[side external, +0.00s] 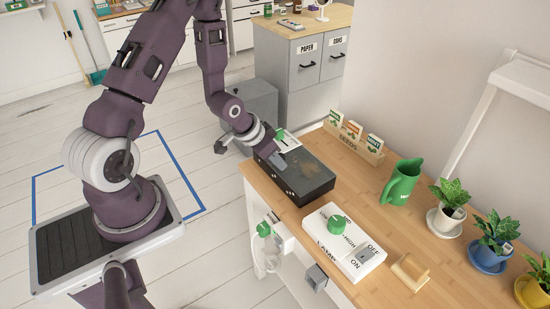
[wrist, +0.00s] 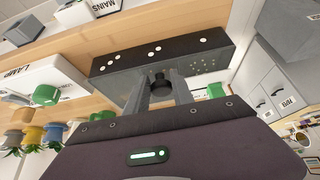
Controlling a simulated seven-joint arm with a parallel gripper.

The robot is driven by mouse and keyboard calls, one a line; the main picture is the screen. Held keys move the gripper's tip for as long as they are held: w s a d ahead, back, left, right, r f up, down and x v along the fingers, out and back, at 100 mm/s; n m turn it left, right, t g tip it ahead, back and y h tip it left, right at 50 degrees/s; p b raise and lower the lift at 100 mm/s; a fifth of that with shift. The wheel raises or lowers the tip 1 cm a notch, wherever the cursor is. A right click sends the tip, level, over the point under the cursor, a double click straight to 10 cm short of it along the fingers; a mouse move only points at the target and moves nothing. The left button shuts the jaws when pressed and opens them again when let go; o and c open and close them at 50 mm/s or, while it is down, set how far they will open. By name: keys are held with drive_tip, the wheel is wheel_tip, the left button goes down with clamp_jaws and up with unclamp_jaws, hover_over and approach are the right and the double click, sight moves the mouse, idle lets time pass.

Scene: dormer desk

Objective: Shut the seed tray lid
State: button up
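The seed tray appears to be the long dark box (side external: 305,178) lying on the wooden desk. In the wrist view its dark side (wrist: 190,44) carries white dots, and its grey top face fills the middle. My gripper (side external: 283,158) is over the far left part of the box. In the wrist view the two fingers (wrist: 162,86) are close together, with a black knob (wrist: 161,90) between them filling the gap. The fingers appear shut on it. The lid's edge and hinge are not clear, so I cannot tell how far it stands open.
A white switch panel (side external: 335,255) with a green knob (side external: 337,224) stands in front of the box. A green jug (side external: 402,181), a seed packet rack (side external: 352,146) and potted plants (side external: 448,207) are to the right. Bare desk lies between the box and the jug.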

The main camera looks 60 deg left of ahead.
drive_tip(key=s+d+r+y, duration=0.15)
drive_tip(key=s+r, duration=0.25)
drive_tip(key=r, duration=0.7)
drive_tip(key=s+d+r, duration=0.3)
drive_tip(key=s+r, duration=0.1)
drive_tip(key=r, duration=0.6)
drive_tip(key=s+d+r, duration=0.3)
drive_tip(key=s, duration=0.4)
drive_tip(key=s+d+r+h, duration=0.1)
drive_tip(key=s+d+r, duration=0.3)
drive_tip(key=s, duration=0.2)
drive_tip(key=shift+s+r, duration=0.25)
drive_tip(key=shift+s, duration=0.15)
